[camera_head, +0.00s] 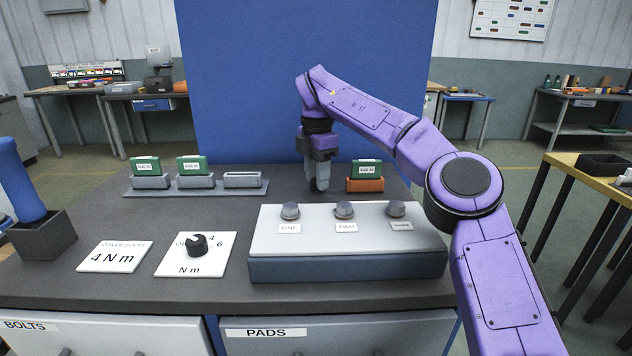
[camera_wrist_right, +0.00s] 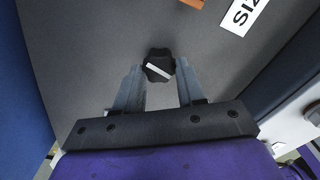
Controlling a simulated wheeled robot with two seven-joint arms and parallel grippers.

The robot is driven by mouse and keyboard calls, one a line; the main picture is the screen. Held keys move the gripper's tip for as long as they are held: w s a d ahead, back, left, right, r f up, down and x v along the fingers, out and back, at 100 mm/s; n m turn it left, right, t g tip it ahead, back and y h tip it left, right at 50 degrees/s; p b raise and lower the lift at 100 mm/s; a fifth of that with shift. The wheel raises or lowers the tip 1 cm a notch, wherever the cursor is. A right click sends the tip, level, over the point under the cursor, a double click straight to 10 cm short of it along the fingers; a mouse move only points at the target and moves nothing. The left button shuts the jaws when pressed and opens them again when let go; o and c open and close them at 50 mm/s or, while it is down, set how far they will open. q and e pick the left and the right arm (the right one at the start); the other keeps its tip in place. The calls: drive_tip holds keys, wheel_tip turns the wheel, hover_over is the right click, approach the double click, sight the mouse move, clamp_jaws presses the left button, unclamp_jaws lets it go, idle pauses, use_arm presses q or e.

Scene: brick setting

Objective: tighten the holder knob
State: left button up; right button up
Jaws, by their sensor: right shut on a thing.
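My right gripper (camera_head: 319,186) points straight down at the bench behind the grey box, just left of the orange holder (camera_head: 366,185) that carries a green block (camera_head: 367,167). In the right wrist view its two fingers (camera_wrist_right: 159,68) are shut on a small black knob (camera_wrist_right: 159,56) with a white line across its top, the line slanting. In the head view the knob is hidden by the gripper. A corner of the orange holder also shows at the top of the wrist view (camera_wrist_right: 193,3). My left gripper is not in view.
The grey box (camera_head: 345,232) with three knobs stands in front of my right gripper. A rack (camera_head: 252,190) with two green blocks and an empty slot is at left. A dial plate (camera_head: 212,262), a 4 N m card (camera_head: 113,257) and a dark bin (camera_head: 45,232) with a blue handle lie left.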

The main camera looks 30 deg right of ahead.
drive_tip(key=shift+d+f+m+b, duration=0.2)
drive_tip(key=shift+m+b, duration=0.35)
drive_tip(key=shift+m, duration=0.55)
drive_tip(key=o, duration=1)
drive_tip(key=shift+d, duration=0.15)
drive_tip(key=shift+o, duration=0.2)
drive_tip(key=shift+d, duration=0.15)
drive_tip(key=shift+a, duration=0.2)
wheel_tip(320, 180, up, 10)
drive_tip(key=p, duration=0.6)
drive_tip(key=shift+d+r, duration=0.15)
drive_tip(key=shift+r, duration=0.1)
drive_tip(key=shift+r+p, duration=0.1)
drive_tip(key=shift+p, duration=0.2)
